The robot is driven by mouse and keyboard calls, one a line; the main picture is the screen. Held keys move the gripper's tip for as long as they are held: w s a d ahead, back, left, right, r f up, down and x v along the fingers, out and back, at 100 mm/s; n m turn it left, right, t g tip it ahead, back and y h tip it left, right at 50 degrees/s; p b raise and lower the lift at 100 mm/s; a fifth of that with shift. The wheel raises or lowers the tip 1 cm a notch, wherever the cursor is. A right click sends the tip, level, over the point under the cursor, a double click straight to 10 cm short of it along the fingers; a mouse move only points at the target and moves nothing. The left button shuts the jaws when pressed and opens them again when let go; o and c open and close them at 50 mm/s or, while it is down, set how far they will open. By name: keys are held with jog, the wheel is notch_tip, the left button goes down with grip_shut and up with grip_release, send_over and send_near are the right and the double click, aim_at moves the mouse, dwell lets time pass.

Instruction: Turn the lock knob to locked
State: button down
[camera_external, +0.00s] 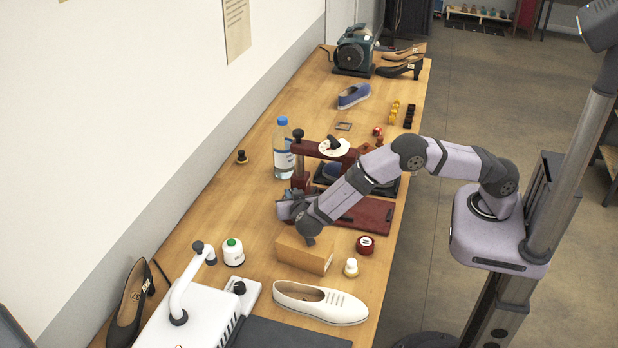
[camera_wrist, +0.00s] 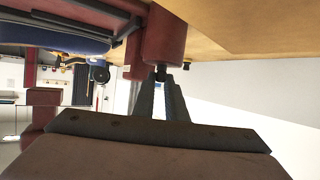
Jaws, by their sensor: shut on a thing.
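A dark red press (camera_external: 301,171) stands on the bench, with a column and an arm on top. In the wrist view, which looks tilted over, its red column (camera_wrist: 165,38) comes down from the top. A small black knob (camera_wrist: 161,71) sits at the column's end, between my fingertips. My gripper (camera_wrist: 161,84) is shut on this knob, with both grey fingers meeting around it. In the external view my gripper (camera_external: 284,206) is low at the press's near left side, and the knob is hidden there. I cannot tell which way the knob is turned.
A water bottle (camera_external: 283,148) stands close behind my gripper. A cardboard box (camera_external: 305,252) lies just in front of it, under my wrist. A white-and-green jar (camera_external: 233,252), a dark red round tin (camera_external: 365,245) and a cream shoe (camera_external: 320,302) are nearer. The bench left of the bottle is mostly clear.

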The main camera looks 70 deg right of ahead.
jog(key=shift+w+f+m+g+h+b, duration=0.1)
jog(key=shift+m+g+h+b, duration=0.2)
jog(key=shift+m+g+b, duration=0.4)
jog(key=shift+w+f+m+g+h+b, duration=0.1)
jog(key=shift+m+g+h+b, duration=0.25)
jog(key=shift+b, duration=0.5)
jog(key=shift+r+m+g+b, duration=0.1)
jog(key=shift+m+g+b, duration=0.2)
jog(key=shift+b, duration=0.25)
jog(key=shift+w+r+m+g+b, duration=0.1)
jog(key=shift+r+m+g+b, duration=0.2)
jog(key=shift+g+b, duration=0.35)
jog(key=c, duration=1.8)
grip_release()
jog(key=shift+f, duration=0.1)
jog(key=shift+a, duration=0.1)
